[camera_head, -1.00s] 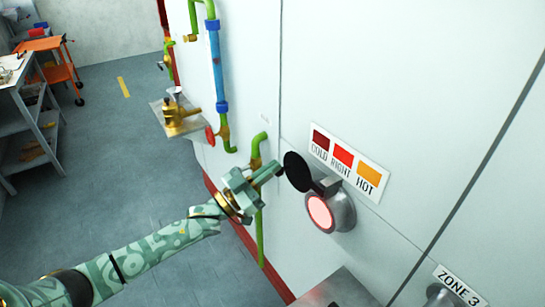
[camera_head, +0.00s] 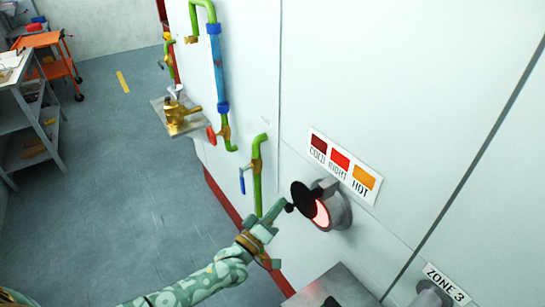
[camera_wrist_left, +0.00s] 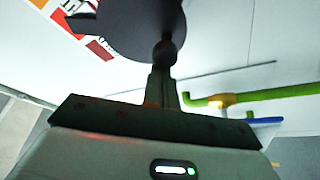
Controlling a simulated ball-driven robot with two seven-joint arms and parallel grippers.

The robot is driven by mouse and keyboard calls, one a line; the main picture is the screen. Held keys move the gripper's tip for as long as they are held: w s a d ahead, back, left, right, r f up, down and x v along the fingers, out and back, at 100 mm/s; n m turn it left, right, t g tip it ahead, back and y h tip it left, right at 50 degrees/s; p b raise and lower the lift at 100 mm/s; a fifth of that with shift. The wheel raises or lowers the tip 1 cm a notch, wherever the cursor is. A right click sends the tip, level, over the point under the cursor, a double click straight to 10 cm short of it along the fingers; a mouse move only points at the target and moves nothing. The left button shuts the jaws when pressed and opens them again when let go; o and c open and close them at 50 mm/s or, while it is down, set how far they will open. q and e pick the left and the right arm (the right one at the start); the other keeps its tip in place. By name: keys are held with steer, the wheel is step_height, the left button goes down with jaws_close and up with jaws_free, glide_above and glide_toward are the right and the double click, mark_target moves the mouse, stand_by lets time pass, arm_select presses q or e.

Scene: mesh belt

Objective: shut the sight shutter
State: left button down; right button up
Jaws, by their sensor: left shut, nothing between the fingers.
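The sight shutter (camera_head: 306,196) is a black disc with a small round knob (camera_head: 289,208) on its left edge. It covers the left part of the glowing pink-red sight port (camera_head: 321,214), leaving a crescent uncovered at the right. My left gripper (camera_head: 280,207) is shut and empty, with its tip at the knob. In the left wrist view the shut fingers (camera_wrist_left: 163,88) point at the knob (camera_wrist_left: 165,52), which hides the exact contact; the black disc (camera_wrist_left: 135,25) is beyond it. My right gripper is not in view.
A COLD, RIGHT, HOT colour label (camera_head: 344,165) is on the white wall above the port. A green pipe with a blue lever (camera_head: 242,183) runs down left of it. A grey box top (camera_head: 330,289) is below.

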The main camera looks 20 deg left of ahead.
mark_target(289, 212)
arm_select(q)
steer(key=n, duration=0.1)
steer(key=s+d+f+n+y+p, duration=0.1)
steer(key=d+n+g+p, duration=0.1)
steer(key=n, duration=0.1)
steer(key=shift+s+d+f, duration=0.25)
steer(key=shift+s, duration=0.05)
steer(key=shift+s+d+f+n+g+y+p, duration=0.2)
steer(key=shift+s+d+f+n+y+p, duration=0.15)
steer(key=shift+d+n+p, duration=0.35)
steer(key=shift+s+d+f+n+g+y+p, duration=0.25)
steer(key=shift+s+d+n+p, duration=0.15)
steer(key=shift+n, duration=0.5)
